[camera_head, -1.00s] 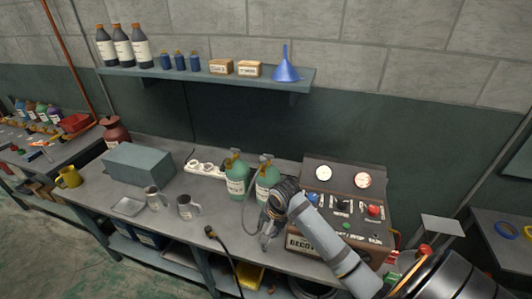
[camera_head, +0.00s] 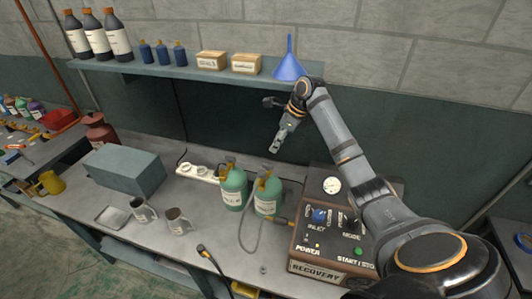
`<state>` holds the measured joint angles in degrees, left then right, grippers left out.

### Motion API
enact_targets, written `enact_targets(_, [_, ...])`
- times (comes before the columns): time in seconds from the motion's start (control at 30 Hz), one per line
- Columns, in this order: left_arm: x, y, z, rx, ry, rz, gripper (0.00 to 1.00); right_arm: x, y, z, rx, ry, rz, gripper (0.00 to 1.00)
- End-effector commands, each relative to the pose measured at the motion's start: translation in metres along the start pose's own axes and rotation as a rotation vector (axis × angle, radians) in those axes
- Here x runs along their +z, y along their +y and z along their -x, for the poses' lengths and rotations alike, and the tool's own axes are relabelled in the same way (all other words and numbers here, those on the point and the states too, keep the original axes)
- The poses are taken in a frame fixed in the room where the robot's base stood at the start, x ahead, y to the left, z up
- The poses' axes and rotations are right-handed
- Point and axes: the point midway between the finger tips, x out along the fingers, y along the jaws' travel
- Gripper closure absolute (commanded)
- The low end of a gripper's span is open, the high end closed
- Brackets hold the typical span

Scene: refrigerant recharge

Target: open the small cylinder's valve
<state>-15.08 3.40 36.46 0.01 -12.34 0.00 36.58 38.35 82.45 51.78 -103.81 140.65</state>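Two green cylinders stand side by side on the workbench, a left one (camera_head: 233,190) and a right one (camera_head: 268,196). They look much alike in size, so I cannot tell which is the small one. Each has a brass-coloured valve on top, the left valve (camera_head: 230,163) and the right valve (camera_head: 265,174); whether these are open or closed does not show. My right gripper (camera_head: 276,147) points down, raised above and behind the cylinders in the picture, apart from both. It appears empty, and its finger gap is too small to read. My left gripper is out of view.
The recovery machine (camera_head: 307,267) stands right of the cylinders, partly behind my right arm. A grey hose (camera_head: 243,240) runs by the cylinders. A shelf (camera_head: 130,68) with bottles, boxes and a blue funnel (camera_head: 289,62) hangs above. Two mugs and a grey box (camera_head: 125,170) are left.

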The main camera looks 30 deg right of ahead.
Motion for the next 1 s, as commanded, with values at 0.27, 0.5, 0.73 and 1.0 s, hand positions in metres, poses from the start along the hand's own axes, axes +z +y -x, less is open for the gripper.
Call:
enact_targets(0.27, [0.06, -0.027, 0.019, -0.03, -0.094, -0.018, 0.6, 0.001, 0.002, -0.027, 0.006, 0.002, 0.001, 0.67])
enact_targets(0.5, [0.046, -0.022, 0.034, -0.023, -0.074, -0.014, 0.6, 0.001, 0.002, -0.078, 0.005, 0.001, 0.002, 0.67])
enact_targets(0.73, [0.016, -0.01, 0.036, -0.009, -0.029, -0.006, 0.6, 0.001, 0.001, -0.103, 0.002, 0.0, 0.004, 0.67])
enact_targets(1.0, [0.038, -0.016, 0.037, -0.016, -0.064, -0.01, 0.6, 0.0, 0.001, -0.106, 0.001, 0.001, 0.004, 0.67])
